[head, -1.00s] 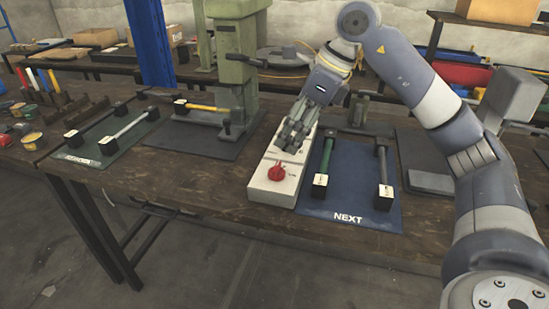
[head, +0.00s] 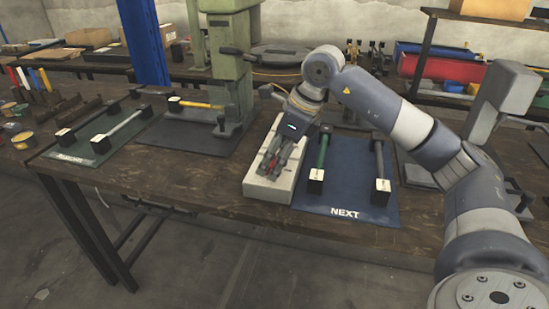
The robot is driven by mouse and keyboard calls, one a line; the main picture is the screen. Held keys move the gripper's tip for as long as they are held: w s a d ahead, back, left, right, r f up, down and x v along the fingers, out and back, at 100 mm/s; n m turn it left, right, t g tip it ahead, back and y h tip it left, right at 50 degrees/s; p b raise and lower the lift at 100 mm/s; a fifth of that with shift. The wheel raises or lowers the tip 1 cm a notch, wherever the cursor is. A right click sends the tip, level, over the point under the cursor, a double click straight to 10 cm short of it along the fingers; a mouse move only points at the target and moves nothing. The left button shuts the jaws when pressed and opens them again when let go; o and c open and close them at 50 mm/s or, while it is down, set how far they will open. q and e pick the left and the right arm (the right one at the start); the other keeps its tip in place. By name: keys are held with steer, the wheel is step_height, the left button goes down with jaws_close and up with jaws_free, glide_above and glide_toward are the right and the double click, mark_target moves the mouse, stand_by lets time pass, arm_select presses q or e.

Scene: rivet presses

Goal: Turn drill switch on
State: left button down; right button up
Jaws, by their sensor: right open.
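The drill switch is a red knob (head: 268,169) on a pale switch box (head: 262,188) on the workbench. My right gripper (head: 270,167) is over the box, pointing down, with its fingers around or just above the red knob. The fingers hide most of the knob, and I cannot tell whether they touch it. The gripper is open. The green drill press (head: 233,60) stands behind and to the left of the box. My left gripper is not in view.
A blue mat marked NEXT (head: 345,205) lies right of the box, with handled tools on it. A dark mat (head: 190,140) and a green mat (head: 90,155) with more tools lie to the left. A grey press (head: 500,105) stands at the right.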

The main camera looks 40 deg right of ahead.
steer(key=shift+c, duration=0.6)
steer(key=c, duration=0.9)
steer(key=shift+c, duration=0.2)
